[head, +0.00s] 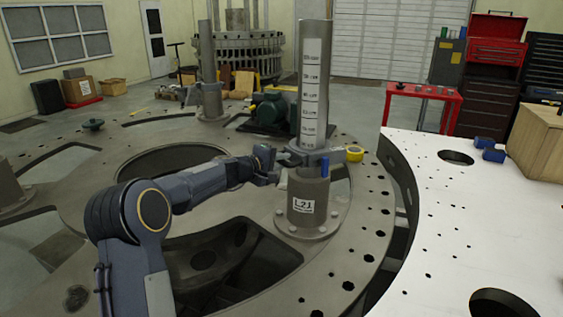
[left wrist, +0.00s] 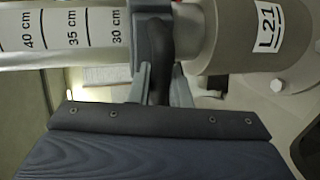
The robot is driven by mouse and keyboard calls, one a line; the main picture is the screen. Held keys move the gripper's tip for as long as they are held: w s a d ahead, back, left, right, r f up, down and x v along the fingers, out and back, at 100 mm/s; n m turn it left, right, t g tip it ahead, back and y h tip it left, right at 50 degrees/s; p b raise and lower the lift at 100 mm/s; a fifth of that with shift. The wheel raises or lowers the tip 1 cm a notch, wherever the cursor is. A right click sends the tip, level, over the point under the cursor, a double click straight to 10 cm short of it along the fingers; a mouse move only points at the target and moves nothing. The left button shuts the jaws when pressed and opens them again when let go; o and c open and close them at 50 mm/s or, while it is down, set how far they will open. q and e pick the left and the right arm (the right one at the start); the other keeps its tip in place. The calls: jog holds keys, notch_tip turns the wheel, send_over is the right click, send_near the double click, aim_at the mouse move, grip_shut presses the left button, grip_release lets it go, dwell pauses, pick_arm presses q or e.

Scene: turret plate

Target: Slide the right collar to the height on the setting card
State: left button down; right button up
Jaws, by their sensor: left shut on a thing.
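A grey post (head: 315,75) with a white height scale stands on the round plate, its thick base sleeve labelled L21. The collar (head: 308,156) is around the post, low on the scale, just above the sleeve; a blue lever (head: 325,167) hangs at its side. My left gripper (head: 278,168) reaches in from the left and is shut on the collar's arm. In the left wrist view, the gripper fingers (left wrist: 162,78) close around the collar's dark lug (left wrist: 158,42). The collar there sits beside the 30 cm mark, on its sleeve side. I cannot make out a setting card. My right gripper is not in view.
The round plate (head: 375,212) has large cut-outs and bolt holes. A second post (head: 209,75) with a collar stands farther left. A white worktop (head: 455,215) lies right, with a wooden box (head: 540,140).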

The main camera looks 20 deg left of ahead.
pick_arm(q)
notch_tip(320, 180, up, 10)
jog(key=p, duration=0.4)
jog(key=shift+r, duration=0.15)
jog(key=c, duration=1.4)
grip_release()
jog(key=shift+f, duration=0.2)
jog(key=shift+b+v, duration=1.35)
jog(key=shift+v, duration=2.6)
